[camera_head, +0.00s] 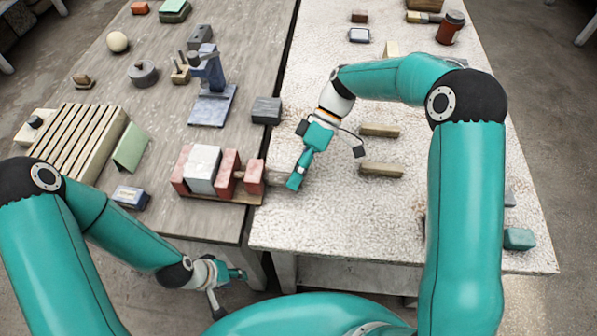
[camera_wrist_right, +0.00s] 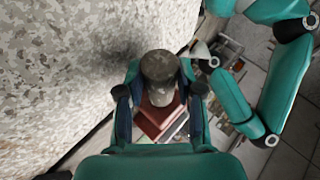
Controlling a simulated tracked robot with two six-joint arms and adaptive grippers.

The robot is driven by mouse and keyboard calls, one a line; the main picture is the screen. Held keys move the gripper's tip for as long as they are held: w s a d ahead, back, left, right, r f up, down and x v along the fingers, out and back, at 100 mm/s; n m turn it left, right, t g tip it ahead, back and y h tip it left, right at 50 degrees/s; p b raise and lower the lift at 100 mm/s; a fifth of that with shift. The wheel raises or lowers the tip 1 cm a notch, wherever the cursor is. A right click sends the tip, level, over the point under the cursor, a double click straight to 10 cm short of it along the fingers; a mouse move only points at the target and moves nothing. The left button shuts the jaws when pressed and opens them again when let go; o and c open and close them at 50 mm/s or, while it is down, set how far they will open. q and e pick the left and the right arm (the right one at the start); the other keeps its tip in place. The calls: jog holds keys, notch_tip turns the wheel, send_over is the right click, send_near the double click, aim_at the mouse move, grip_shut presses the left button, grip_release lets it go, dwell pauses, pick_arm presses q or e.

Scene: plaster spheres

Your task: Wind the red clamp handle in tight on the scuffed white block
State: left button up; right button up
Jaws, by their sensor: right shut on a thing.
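The clamp has red blocks (camera_head: 229,172) on a wooden base at the front right of the grey wooden table. The scuffed white block (camera_head: 203,168) sits between its red jaws; I cannot tell whether both jaws touch it. The clamp handle's grey-brown, mottled round end shows in the right wrist view (camera_wrist_right: 159,72), with red clamp parts (camera_wrist_right: 155,118) beyond it. My right gripper (camera_head: 294,183) is at the clamp's right end, its fingers shut on the handle. My left gripper (camera_head: 241,274) hangs in front of the table edge, away from the clamp; its opening is unclear.
A blue-grey stand (camera_head: 211,100) and a dark block (camera_head: 266,110) stand behind the clamp. A green wedge (camera_head: 131,148) and a ribbed rack (camera_head: 75,150) lie left. Two wooden bars (camera_head: 381,169) lie on the speckled table (camera_head: 330,225), which has free room in front.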

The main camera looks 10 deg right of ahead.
jog(key=shift+w+g, duration=0.1)
jog(key=shift+g, duration=0.3)
jog(key=o, duration=1.2)
jog(key=v, duration=1.1)
jog(key=shift+w+d+r, duration=0.1)
jog(key=shift+w+d, duration=0.15)
jog(key=shift+d, duration=0.15)
jog(key=shift+c, duration=0.2)
